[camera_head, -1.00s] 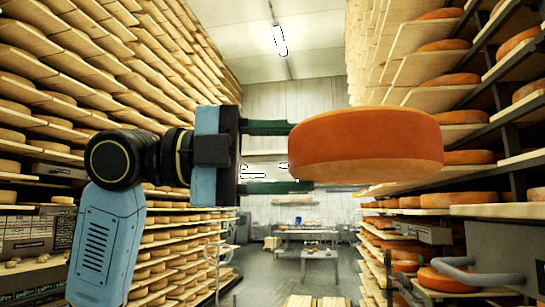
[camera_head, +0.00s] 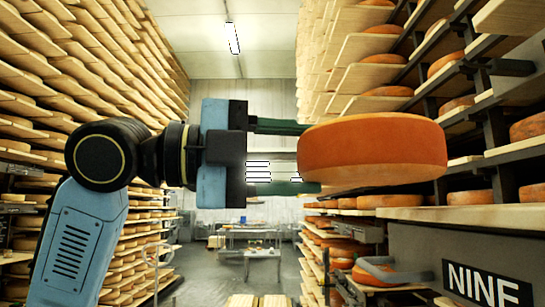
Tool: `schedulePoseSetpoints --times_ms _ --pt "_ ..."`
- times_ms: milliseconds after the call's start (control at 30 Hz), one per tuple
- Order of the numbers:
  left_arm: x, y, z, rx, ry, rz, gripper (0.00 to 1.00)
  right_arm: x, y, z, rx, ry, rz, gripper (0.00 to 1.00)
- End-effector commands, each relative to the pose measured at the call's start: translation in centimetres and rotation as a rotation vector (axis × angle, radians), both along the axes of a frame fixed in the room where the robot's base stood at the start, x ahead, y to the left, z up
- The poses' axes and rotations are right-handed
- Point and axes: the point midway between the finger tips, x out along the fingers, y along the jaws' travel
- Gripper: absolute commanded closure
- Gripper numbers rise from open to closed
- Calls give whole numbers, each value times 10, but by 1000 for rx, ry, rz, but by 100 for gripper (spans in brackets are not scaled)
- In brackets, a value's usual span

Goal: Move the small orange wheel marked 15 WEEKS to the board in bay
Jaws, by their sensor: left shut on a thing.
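An orange cheese wheel (camera_head: 375,150) is held in the air at the right of the head view. Its rind shows no readable mark from here. My left gripper (camera_head: 306,158) is shut on its left edge, one finger above and one below; the wheel looks about level. A pale board (camera_head: 490,218) lies at the right, behind and below the wheel, above a grey panel with a sign reading NINE (camera_head: 486,286). No wheel shows on the visible part of that board. My right gripper is not in view.
Tall racks of cheese on boards line both sides; the right rack (camera_head: 385,77) stands close beyond the held wheel. A grey handle (camera_head: 390,272) sticks out below it. The aisle floor (camera_head: 205,270) is open towards a far table (camera_head: 250,254).

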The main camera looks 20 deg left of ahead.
Motion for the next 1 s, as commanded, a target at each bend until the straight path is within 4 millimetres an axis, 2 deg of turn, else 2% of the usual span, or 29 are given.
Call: schedulePoseSetpoints --times_ms 1000 --pt "25 -81 4 -9 -6 -1 100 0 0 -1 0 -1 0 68"
